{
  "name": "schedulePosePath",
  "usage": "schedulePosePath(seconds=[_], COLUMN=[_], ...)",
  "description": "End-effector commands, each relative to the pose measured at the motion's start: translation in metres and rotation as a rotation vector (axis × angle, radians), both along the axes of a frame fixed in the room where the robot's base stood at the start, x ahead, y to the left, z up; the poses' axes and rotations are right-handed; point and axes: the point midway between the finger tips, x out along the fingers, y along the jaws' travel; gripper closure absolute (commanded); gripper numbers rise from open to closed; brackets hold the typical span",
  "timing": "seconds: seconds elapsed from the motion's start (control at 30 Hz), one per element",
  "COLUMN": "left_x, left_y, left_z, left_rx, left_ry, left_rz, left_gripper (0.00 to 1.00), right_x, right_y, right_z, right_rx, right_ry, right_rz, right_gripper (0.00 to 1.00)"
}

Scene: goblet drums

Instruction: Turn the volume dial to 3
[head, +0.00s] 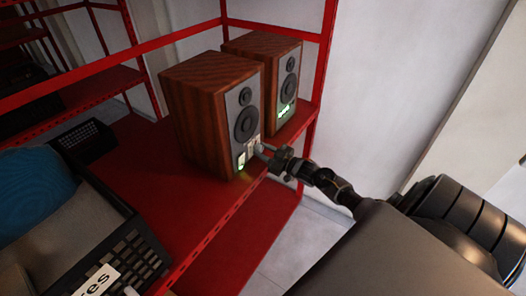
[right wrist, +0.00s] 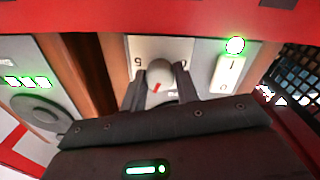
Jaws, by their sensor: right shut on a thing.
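The nearer wooden speaker (head: 195,110) stands on a red shelf, its grey front facing right. In the right wrist view its volume dial (right wrist: 158,76) is a grey knob with a short red mark, in front of a pale scale plate (right wrist: 158,48). A digit like 5 shows at the plate's left and one like 0 at its right; other digits are hidden or unreadable. My right gripper (head: 262,150) is at the lower front of this speaker. In the wrist view its two fingers (right wrist: 160,82) are shut on the dial, one on each side. My left gripper is not in view.
A white rocker switch (right wrist: 229,75) and a lit green lamp (right wrist: 235,45) are beside the dial. A second speaker (head: 288,90) stands behind the first. The red shelf (head: 150,195) has a raised front edge; black crates (head: 83,140) stand at left.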

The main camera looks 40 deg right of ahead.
Motion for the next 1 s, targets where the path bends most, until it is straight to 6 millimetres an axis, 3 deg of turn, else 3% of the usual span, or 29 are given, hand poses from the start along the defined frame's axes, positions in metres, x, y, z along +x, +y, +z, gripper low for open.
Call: schedulePosePath(seconds=[0.23, 0.27, 0.43, 0.77, 1.0], left_x=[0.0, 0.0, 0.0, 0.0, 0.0], left_y=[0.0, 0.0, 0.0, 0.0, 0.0], left_z=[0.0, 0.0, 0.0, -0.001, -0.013], left_rx=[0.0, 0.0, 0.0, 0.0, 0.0], left_ry=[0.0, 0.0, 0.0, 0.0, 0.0], left_rz=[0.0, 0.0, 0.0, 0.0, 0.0], left_gripper=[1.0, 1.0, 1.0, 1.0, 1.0], right_x=[0.0, 0.0, 0.0, -0.004, -0.042], right_y=[0.0, 0.0, 0.0, -0.001, -0.011], right_z=[-0.001, -0.001, -0.001, -0.002, -0.007], right_rx=[0.0, 0.0, -0.001, -0.001, -0.002], right_ry=[0.002, 0.002, 0.002, 0.001, 0.004], right_rz=[0.0, 0.0, 0.0, 0.001, 0.001], right_gripper=[0.92, 0.68, 0.48, 0.48, 0.48])
